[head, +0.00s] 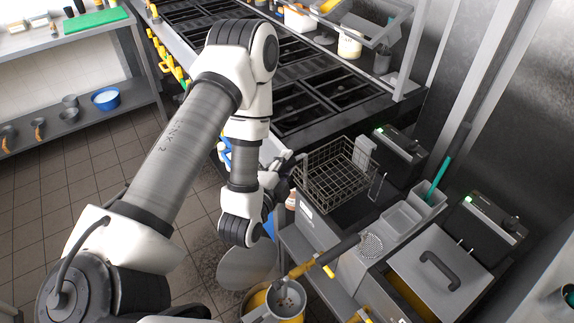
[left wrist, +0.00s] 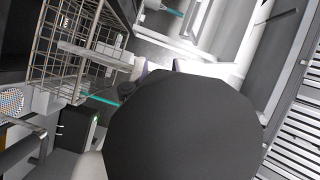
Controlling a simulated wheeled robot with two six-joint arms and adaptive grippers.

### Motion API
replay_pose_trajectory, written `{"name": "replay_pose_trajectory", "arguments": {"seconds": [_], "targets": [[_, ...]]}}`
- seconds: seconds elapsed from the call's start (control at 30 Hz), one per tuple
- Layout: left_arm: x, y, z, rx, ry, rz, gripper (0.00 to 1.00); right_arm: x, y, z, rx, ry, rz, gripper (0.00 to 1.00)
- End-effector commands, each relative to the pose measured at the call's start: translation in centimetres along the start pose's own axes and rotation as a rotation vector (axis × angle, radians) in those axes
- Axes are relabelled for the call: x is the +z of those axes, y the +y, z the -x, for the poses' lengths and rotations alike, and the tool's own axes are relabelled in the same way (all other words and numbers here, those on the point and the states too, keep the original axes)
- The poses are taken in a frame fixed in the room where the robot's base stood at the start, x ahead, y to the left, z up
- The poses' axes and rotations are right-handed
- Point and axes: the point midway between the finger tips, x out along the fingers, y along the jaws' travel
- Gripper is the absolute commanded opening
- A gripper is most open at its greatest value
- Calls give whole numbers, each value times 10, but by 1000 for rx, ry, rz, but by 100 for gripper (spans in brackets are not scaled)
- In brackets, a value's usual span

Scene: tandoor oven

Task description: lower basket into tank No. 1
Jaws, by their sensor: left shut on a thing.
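A wire fry basket (head: 335,178) is above the dark left-hand fryer unit (head: 350,212), roughly level. Its underside is hard to see, so I cannot tell how far it is above or in the tank. My left gripper (head: 287,165) is at the basket's left end, shut on the basket, with the handle mostly hidden by my wrist. In the left wrist view, the basket's wire side (left wrist: 85,45) shows at the upper left, and a big dark round part blocks the middle. My right gripper is not in view.
A second tank with a grey lid (head: 440,262) stands at the right. Grey containers (head: 402,218) and a skimmer (head: 371,245) lie between the units. A yellow bucket (head: 290,300) is at the front. A dark stove (head: 300,95) runs behind.

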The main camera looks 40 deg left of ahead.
Motion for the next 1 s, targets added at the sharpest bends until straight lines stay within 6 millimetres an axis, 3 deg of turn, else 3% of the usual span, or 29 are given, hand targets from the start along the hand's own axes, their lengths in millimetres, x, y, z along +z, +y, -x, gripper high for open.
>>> {"name": "replay_pose_trajectory", "arguments": {"seconds": [0.17, 0.63, 1.0], "targets": [[-1, -3, 0, -3, 1, 1, 0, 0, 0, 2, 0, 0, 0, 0], [-12, -38, 4, -3, 0, 1, 0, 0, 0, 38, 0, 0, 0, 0], [-12, -39, 4, 0, -1, -1, 0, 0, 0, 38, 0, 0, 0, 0]]}}
